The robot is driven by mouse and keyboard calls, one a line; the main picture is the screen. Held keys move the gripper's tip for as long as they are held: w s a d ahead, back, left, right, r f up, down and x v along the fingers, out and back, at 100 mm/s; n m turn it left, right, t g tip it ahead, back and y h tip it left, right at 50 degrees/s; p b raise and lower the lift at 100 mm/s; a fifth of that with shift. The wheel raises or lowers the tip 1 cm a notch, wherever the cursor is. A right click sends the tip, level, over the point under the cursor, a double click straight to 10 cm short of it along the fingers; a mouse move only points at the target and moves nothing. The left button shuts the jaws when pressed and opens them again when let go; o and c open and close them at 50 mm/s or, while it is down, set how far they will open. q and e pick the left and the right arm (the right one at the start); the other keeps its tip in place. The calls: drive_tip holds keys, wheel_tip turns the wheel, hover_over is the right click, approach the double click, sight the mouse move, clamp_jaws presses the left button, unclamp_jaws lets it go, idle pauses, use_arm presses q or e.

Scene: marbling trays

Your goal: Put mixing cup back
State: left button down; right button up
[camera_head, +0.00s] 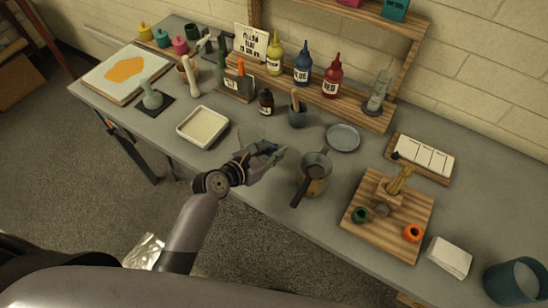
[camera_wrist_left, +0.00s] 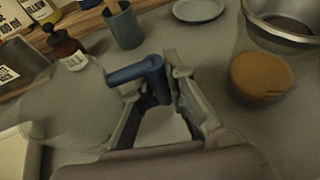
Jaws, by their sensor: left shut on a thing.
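My left gripper (camera_head: 272,154) is over the front part of the grey table, between the white tray and the dark pan. In the left wrist view its fingers (camera_wrist_left: 165,90) are shut on a blue, handle-like part (camera_wrist_left: 137,71). A pale, see-through rounded body (camera_wrist_left: 62,108) shows beside it; this appears to be the mixing cup, held by its blue handle. In the head view the cup is mostly hidden by the gripper. I cannot tell whether it touches the table. My right gripper is not in view.
A white tray (camera_head: 203,143) lies left of the gripper. A dark bottle (camera_head: 266,102) and a blue-grey pot (camera_head: 297,117) stand behind it.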

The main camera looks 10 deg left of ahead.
use_arm(q)
drive_tip(key=shift+f, duration=1.5)
drive_tip(key=shift+f+b, duration=0.15)
drive_tip(key=shift+b, duration=0.2)
drive_tip(key=c, duration=1.6)
unclamp_jaws()
drive_tip(key=shift+r, duration=0.3)
drive_tip(key=v, duration=1)
drive_tip(key=shift+s+a, duration=0.2)
drive_tip(key=shift+s, duration=0.1)
drive_tip(key=shift+s+a+r+b, duration=0.3)
drive_tip(key=shift+s+a, duration=0.05)
drive_tip(key=shift+s, duration=0.2)
